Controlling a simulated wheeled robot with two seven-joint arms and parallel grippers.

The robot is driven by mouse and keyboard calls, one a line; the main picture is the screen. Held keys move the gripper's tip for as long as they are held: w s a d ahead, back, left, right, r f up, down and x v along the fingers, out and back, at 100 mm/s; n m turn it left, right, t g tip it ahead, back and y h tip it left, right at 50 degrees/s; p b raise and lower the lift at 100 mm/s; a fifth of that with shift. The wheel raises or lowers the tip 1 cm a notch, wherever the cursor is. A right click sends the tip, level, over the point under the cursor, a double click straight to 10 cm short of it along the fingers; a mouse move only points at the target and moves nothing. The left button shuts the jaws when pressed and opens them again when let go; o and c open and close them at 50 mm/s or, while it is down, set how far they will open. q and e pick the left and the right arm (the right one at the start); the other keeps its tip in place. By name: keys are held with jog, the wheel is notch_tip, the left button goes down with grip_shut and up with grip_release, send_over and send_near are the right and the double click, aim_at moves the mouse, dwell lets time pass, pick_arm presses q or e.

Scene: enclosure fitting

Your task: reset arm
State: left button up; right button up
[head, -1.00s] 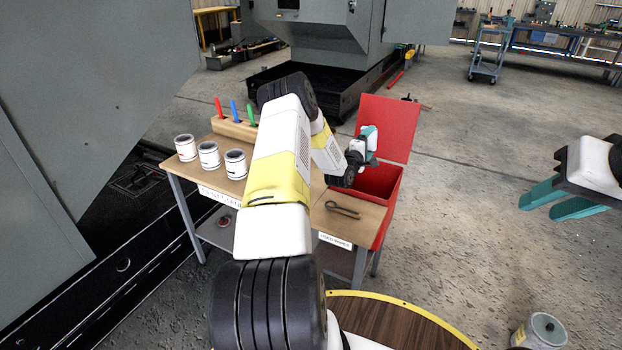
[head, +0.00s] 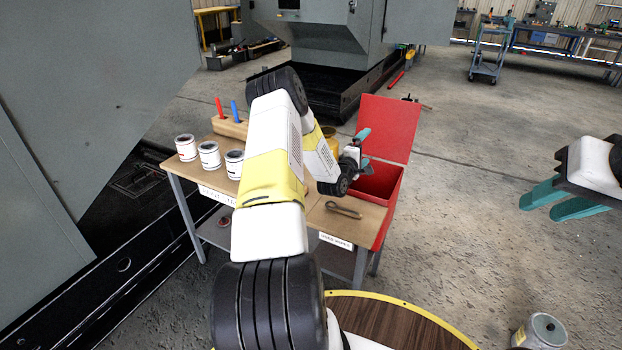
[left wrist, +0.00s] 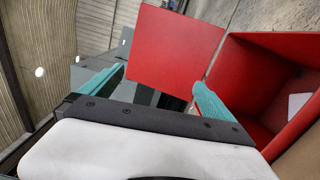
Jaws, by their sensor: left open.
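My left gripper (head: 366,149) is at the red bin (head: 391,183), near its opening and in front of its raised red lid (head: 388,127). Its teal fingers are apart with nothing between them; they also show in the left wrist view (left wrist: 158,88). That view shows the bin's inside (left wrist: 262,80) to the right, with a small pale item (left wrist: 298,104) in it. My left arm crosses the middle of the head view and hides part of the table. My right gripper (head: 565,200) is at the right edge, its teal fingers spread and empty above the floor.
A small table (head: 312,222) holds several white cans (head: 209,155), a wooden block (head: 228,128) with coloured markers, a yellow container (head: 329,136) and a dark looped tool (head: 343,210). A round wooden top (head: 400,322) is in front. A grey canister (head: 540,330) stands on the right floor.

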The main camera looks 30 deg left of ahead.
pick_arm(q)
jog(key=shift+s+a, duration=0.1)
jog(key=shift+s, duration=1.6)
jog(key=s+d+r+m+g, duration=0.1)
jog(key=d+r+m+g, duration=0.15)
jog(key=r, duration=0.35)
jog(key=s+d+r+m+g, duration=0.1)
jog(key=r+m, duration=0.3)
jog(key=r, duration=0.2)
jog(key=s+d+r+m+g, duration=0.3)
jog(key=s+r+m, duration=0.2)
jog(key=s+r, duration=0.5)
jog(key=s+d+r+m+g, duration=0.2)
jog(key=s+m, duration=0.1)
jog(key=s, duration=1.3)
jog(key=s+d+r+m+g, duration=0.2)
jog(key=s+m+g, duration=0.1)
jog(key=s, duration=1.3)
jog(key=shift+s+d+r+m+h, duration=0.15)
jog(key=shift+s+r+m+h, duration=0.2)
jog(key=shift+s+m, duration=0.1)
jog(key=shift+w, duration=0.1)
